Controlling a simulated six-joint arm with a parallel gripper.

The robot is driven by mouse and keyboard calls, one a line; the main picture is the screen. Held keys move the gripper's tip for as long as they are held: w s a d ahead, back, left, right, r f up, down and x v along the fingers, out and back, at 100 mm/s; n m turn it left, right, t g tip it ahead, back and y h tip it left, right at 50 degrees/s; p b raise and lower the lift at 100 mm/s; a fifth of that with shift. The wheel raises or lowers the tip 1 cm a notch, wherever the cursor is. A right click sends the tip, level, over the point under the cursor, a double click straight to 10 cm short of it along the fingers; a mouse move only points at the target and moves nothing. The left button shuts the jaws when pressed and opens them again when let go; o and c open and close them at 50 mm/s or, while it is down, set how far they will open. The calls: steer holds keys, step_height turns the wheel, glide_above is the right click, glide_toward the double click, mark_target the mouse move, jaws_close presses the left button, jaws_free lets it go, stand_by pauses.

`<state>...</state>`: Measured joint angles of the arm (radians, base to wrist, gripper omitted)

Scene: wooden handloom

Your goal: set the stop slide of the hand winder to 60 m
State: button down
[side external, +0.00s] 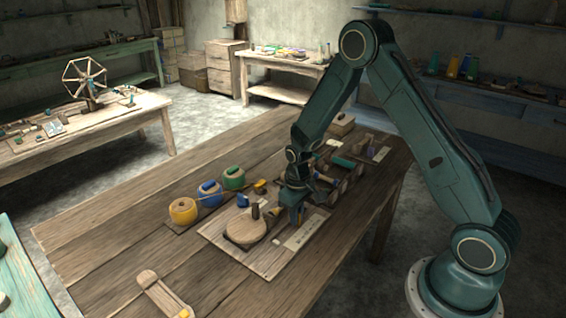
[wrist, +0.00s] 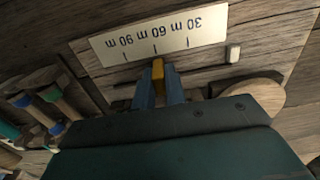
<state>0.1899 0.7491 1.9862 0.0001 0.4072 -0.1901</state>
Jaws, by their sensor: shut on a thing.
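The hand winder is a wooden board with a round wooden disc (side external: 245,229) and an upright peg. Its pale scale plate (side external: 306,231) lies at the board's right side. In the wrist view the scale plate (wrist: 215,30) reads 30 m, 60 m and 90 m upside down, with a tick for each. My gripper (wrist: 159,88) is shut on the yellow stop slide (wrist: 158,68), whose tip points at the plate close to the 60 m tick. In the side view my gripper (side external: 296,214) is down at the board, and the slide is hidden there.
Yellow (side external: 183,211), blue (side external: 210,193) and green (side external: 233,178) spools stand left of the winder. A small pale block (wrist: 233,53) sits beside the plate's 30 m end. Wooden tools lie behind my gripper. The near left tabletop is mostly clear apart from a wooden piece (side external: 160,293).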

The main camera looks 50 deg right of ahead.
steer(key=c, duration=1.4)
jaws_free()
steer(key=shift+c, duration=0.2)
steer(key=shift+r, duration=0.1)
step_height(320, 180, up, 14)
